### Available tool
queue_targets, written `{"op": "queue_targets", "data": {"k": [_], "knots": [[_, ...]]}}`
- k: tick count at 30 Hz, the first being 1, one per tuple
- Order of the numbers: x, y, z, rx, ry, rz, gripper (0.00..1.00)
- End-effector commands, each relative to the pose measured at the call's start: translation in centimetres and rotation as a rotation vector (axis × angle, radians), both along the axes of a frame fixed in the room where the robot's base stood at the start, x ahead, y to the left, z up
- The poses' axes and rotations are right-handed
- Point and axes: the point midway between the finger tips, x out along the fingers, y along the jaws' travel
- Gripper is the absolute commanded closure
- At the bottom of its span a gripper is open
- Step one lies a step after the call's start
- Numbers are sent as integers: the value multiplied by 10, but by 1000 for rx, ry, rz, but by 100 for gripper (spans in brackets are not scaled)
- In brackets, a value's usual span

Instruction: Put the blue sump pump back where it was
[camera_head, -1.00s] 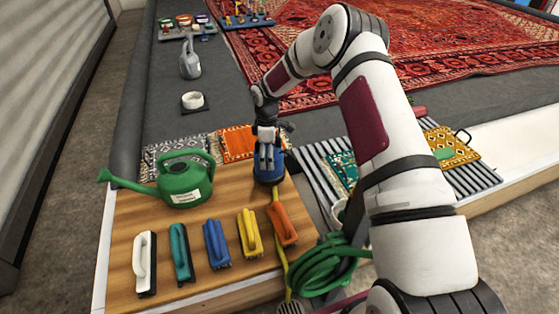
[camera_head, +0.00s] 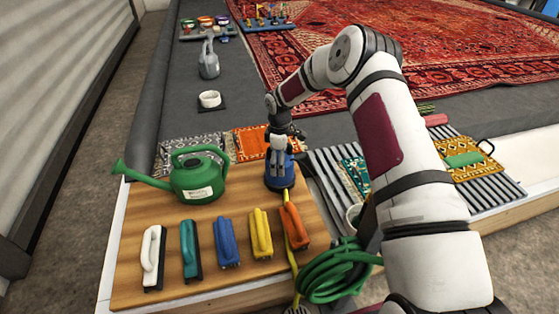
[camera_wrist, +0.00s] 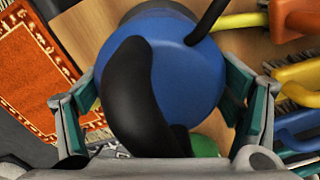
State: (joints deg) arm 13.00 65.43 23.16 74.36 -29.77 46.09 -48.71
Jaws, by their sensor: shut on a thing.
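The blue sump pump (camera_head: 279,174) is at the back right corner of the wooden board, upright as far as I can see. My gripper (camera_head: 280,150) is above it, pointing down, with its fingers around it. In the wrist view the pump's round blue top (camera_wrist: 190,75) and black curved handle (camera_wrist: 140,100) fill the middle, between the two fingers of my gripper (camera_wrist: 168,108). My gripper is shut on the pump. A yellow hose (camera_head: 291,208) runs from the pump toward the front. I cannot tell whether the pump's base touches the board.
The wooden board (camera_head: 130,265) also holds a green watering can (camera_head: 197,183) and a row of several brushes, with an orange one (camera_head: 294,226) nearest the pump. A coiled green hose (camera_head: 335,270) lies at the right. Small rug samples (camera_head: 253,142) lie behind.

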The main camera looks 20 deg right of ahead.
Motion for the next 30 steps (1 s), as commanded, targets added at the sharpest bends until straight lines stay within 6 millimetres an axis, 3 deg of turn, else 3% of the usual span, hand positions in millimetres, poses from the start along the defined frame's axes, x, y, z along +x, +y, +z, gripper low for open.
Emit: {"op": "queue_targets", "data": {"k": [3, 17, 30], "knots": [[0, 0, 0, 0, 0, 0, 0], [0, 0, 9, 0, -1, 0, 0], [0, 0, 93, -1, -2, 0, 0]]}}
